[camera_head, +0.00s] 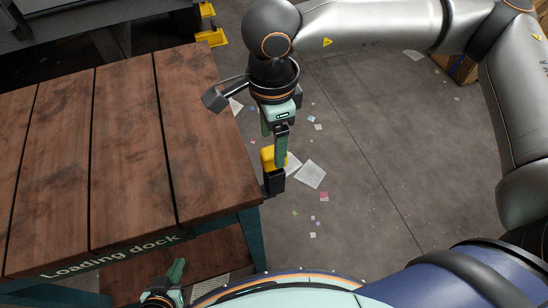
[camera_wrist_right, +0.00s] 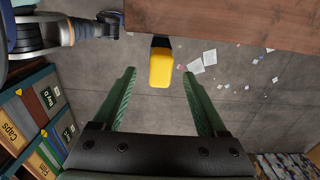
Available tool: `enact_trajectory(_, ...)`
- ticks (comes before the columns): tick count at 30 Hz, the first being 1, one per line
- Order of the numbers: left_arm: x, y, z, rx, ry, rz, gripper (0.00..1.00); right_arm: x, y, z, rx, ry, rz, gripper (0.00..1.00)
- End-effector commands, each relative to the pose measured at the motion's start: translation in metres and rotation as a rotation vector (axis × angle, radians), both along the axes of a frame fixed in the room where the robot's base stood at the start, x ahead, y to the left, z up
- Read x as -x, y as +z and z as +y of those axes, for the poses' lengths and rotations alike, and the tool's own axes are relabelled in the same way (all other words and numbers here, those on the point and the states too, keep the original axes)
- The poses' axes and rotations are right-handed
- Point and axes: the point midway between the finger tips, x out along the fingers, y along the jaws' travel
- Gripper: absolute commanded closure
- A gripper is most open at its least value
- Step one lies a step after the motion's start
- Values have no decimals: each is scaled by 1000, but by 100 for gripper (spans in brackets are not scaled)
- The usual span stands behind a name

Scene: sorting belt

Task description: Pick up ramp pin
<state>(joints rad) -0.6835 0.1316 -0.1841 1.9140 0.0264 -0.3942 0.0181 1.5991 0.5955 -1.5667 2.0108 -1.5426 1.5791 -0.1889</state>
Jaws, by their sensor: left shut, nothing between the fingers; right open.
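The ramp pin, a yellow block-shaped handle (camera_head: 267,157) on a black base (camera_head: 274,182), is at the right edge of the wooden table in the head view. In the right wrist view the yellow handle (camera_wrist_right: 161,68) lies between the lines of the two green fingers, near their tips. My right gripper (camera_head: 275,150) is open and points down at the handle, partly covering it. I cannot tell whether a finger touches it. My left gripper (camera_head: 175,272) is shut and empty at the bottom of the head view, away from the pin.
The wooden table (camera_head: 125,150) marked "Loading dock" fills the left. Paper scraps (camera_head: 310,174) litter the open floor to the right. Labelled boxes or binders (camera_wrist_right: 30,125) stand at left in the wrist view. A cardboard box (camera_head: 460,66) is at upper right.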

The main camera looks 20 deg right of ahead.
Motion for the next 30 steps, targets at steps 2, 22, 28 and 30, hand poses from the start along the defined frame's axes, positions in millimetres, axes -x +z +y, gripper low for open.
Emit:
enact_trajectory(2, 0, 6, 0, 0, 0, 0, 100, 1, -10, -2, 2, 0, 6, 25)
enact_trajectory(22, -3, 11, 0, 0, 0, -5, 100, -1, -45, -3, 0, 0, 1, 43)
enact_trajectory(28, -3, 11, 0, 0, 0, -5, 100, -1, -44, -3, 0, 0, 1, 66)
enact_trajectory(30, -3, 11, 0, 0, 0, -5, 100, -1, -44, -3, 0, 0, 1, 73)
